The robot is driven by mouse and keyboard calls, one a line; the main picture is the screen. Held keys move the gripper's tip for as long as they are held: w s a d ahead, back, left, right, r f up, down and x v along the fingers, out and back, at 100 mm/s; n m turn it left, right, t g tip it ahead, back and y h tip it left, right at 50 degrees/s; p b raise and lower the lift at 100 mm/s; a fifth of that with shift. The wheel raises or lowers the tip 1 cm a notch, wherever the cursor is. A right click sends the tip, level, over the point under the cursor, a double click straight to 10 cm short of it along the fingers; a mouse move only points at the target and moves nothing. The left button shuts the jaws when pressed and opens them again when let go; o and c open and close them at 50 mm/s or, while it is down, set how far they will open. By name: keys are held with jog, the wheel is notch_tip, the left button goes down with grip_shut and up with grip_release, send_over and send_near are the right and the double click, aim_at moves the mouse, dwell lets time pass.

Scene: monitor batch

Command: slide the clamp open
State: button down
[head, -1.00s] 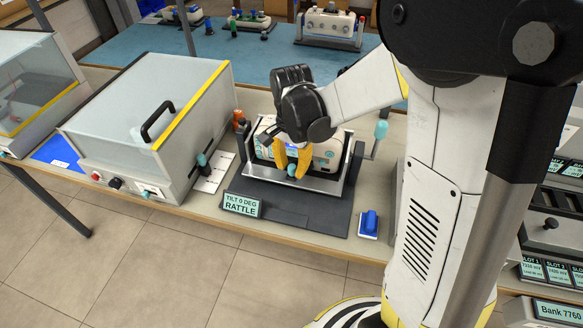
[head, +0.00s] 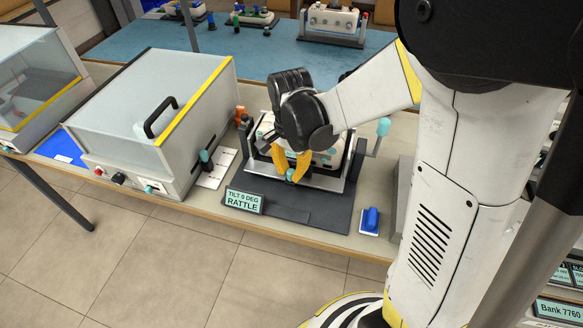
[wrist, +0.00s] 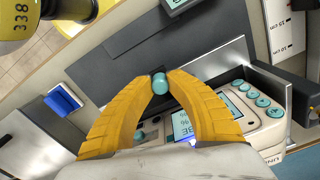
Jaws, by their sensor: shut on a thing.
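The clamp shows as a small teal knob (wrist: 160,86) at the front rail of a tilt fixture. My gripper (head: 291,178) reaches down from above, and its two yellow fingers converge on the knob. In the wrist view my gripper (wrist: 160,79) has its fingertips on both sides of the knob, shut on it. The fixture's dark base plate (head: 318,213) lies on the bench. A white monitor with teal buttons (wrist: 250,105) and a lit screen sits in the fixture, partly hidden by my gripper in the head view.
A sign (head: 244,200) reads "TILT 0 DEG RATTLE". A teal-handled crank (head: 383,127) stands right of the fixture. A blue block on a white pad (head: 370,220) lies at front right. A clear-lidded chamber (head: 150,120) stands left. An orange object (head: 241,115) stands behind.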

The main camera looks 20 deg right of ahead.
aim_at(290, 172)
jog(key=c, duration=1.6)
grip_release()
jog(key=shift+o, duration=0.2)
notch_tip(290, 172, up, 12)
jog(key=s+d+r+n+t, duration=0.1)
jog(key=s+r+n+t, duration=0.1)
jog(key=s+n+t, duration=0.5)
jog(key=s+n, duration=0.3)
jog(key=shift+s+d+n, duration=0.25)
jog(key=shift+s+n, duration=0.05)
jog(key=shift+n, duration=0.1)
